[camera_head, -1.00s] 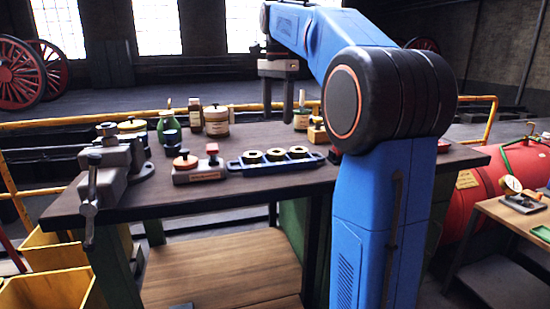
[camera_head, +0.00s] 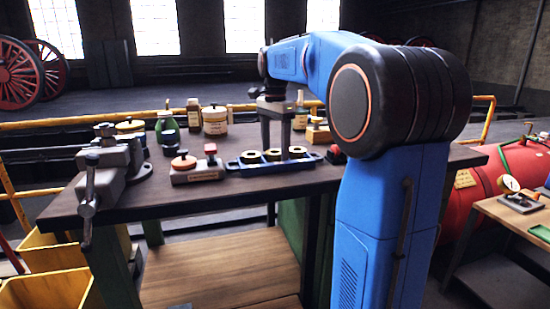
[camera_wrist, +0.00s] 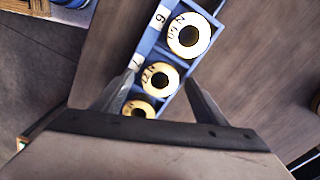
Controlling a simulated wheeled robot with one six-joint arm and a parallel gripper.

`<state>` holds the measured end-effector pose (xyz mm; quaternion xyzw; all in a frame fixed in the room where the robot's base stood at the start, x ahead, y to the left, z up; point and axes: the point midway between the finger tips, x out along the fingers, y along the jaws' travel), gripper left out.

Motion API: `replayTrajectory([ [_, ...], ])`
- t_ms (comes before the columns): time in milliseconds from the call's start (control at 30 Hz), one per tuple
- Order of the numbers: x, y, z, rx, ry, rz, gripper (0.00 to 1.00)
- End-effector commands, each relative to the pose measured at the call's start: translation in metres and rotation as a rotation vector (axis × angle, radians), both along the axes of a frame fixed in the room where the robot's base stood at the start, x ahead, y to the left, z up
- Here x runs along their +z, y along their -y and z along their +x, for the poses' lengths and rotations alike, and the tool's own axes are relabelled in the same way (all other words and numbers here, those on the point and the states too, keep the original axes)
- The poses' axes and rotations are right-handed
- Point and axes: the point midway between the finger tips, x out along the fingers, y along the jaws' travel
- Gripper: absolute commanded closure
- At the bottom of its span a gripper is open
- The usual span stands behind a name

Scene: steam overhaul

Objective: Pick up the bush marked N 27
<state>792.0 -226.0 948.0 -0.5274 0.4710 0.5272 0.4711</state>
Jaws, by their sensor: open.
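Three brass-coloured ring bushes lie in a row in a blue tray (camera_head: 236,167) on the bench; the tray also shows in the wrist view (camera_wrist: 151,37). In the wrist view the middle bush, whose mark seems to read N 27 (camera_wrist: 148,77), lies between and below my fingertips. It is the middle ring in the head view (camera_head: 272,155). One bush (camera_wrist: 187,36) lies above it in the wrist view, and another (camera_wrist: 137,108) lies below, partly hidden by my gripper. My gripper (camera_wrist: 162,84) is open and empty, pointing down over the tray.
A block with a red knob (camera_head: 197,170) stands left of the tray, and a vise (camera_head: 108,165) is at the bench's left end. Jars and bottles (camera_head: 214,121) stand behind. The front bench top is clear.

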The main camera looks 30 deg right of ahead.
Motion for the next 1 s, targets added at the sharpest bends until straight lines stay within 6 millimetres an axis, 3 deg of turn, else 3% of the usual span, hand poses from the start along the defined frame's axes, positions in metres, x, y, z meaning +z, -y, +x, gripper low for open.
replayTrajectory([
  [267, -0.002, 0.0, 0.0, 0.0, 0.0, 0.0, 0.36],
  [500, -0.002, 0.0, 0.0, 0.0, 0.0, 0.0, 0.91],
  [767, 0.001, 0.0, 0.0, 0.0, 0.001, 0.0, 0.91],
  [1000, 0.032, 0.0, 0.001, 0.0, 0.003, -0.001, 0.9],
])
